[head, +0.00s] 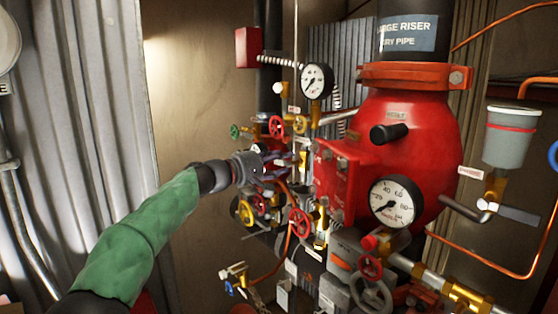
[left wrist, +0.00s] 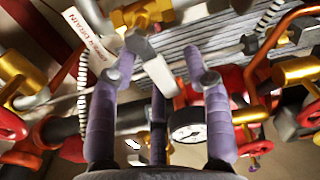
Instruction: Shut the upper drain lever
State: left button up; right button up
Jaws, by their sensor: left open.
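The upper drain lever (left wrist: 155,65) is a flat grey handle on a brass valve (left wrist: 143,14) at the top of the left wrist view. It slants down and right from the valve. A white tag (left wrist: 88,40), partly legible as a drain label, hangs to its left. My left gripper (left wrist: 163,58) is open, with its purple-grey fingers on either side of the lever in that view; I cannot tell whether they touch it. In the head view my left gripper (head: 290,166) reaches into the valve cluster, where the lever is hard to make out. My right gripper is not in view.
The large red riser body (head: 435,140) stands right of my gripper, with a gauge (head: 397,202) in front. Another gauge (head: 317,81) is above. Red and yellow handwheels (head: 301,222) crowd below. Free room lies left, before the corrugated wall (head: 95,90).

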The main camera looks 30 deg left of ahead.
pick_arm(q)
grip_shut()
jog(key=shift+m+b, duration=0.5)
jog(key=shift+b, duration=0.3)
jog(key=shift+r+m+b, duration=0.2)
jog(key=shift+m+b, duration=0.1)
grip_release()
jog(key=shift+r, duration=0.1)
jog(key=shift+s, duration=0.1)
